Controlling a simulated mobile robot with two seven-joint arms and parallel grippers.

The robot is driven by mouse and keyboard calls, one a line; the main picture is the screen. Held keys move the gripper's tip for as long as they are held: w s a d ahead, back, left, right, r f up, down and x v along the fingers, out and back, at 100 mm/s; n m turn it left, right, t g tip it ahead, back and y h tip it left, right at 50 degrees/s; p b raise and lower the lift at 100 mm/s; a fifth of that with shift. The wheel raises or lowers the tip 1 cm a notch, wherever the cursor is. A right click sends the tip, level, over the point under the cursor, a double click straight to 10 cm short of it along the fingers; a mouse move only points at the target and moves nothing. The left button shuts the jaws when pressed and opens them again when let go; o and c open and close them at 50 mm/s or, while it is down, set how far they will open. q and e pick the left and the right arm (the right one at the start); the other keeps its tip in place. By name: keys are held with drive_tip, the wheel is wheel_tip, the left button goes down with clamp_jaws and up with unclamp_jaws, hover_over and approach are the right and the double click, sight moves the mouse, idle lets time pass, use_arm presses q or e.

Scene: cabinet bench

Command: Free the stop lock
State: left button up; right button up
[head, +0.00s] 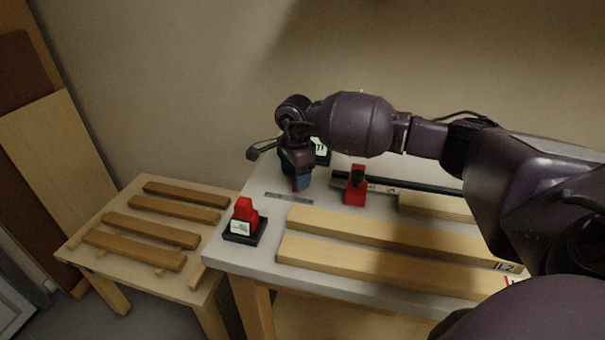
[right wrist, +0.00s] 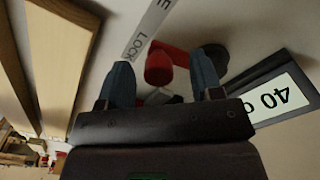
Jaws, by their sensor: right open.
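The stop lock appears to be a red lever with a rounded end (right wrist: 158,68); its arm runs to a dark round pivot (right wrist: 213,58) in the right wrist view. My right gripper (head: 300,186) points down over the bench and mostly hides this lever in the head view. In the right wrist view the two bluish fingers (right wrist: 162,72) are apart, with the lever's red end between their tips; I cannot tell whether either touches it. A pale strip (right wrist: 146,30) reading "LOCK" lies beside the lever and shows in the head view (head: 288,198). My left gripper is out of view.
A red block with a black knob (head: 355,186) stands on the dark rail. A display (right wrist: 270,103) is close to the gripper. A red device on a black base (head: 244,220) sits at the bench's left corner. Long boards (head: 380,258) cover the front; a slatted side table (head: 150,225) stands left.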

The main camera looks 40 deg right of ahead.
drive_tip(key=shift+r+p, duration=1.55)
drive_tip(key=shift+r, duration=2.95)
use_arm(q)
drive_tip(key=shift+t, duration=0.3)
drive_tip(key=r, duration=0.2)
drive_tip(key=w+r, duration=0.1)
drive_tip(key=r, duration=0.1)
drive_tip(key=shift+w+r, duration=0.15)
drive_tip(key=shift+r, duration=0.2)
use_arm(e)
drive_tip(key=shift+s+f, duration=0.1)
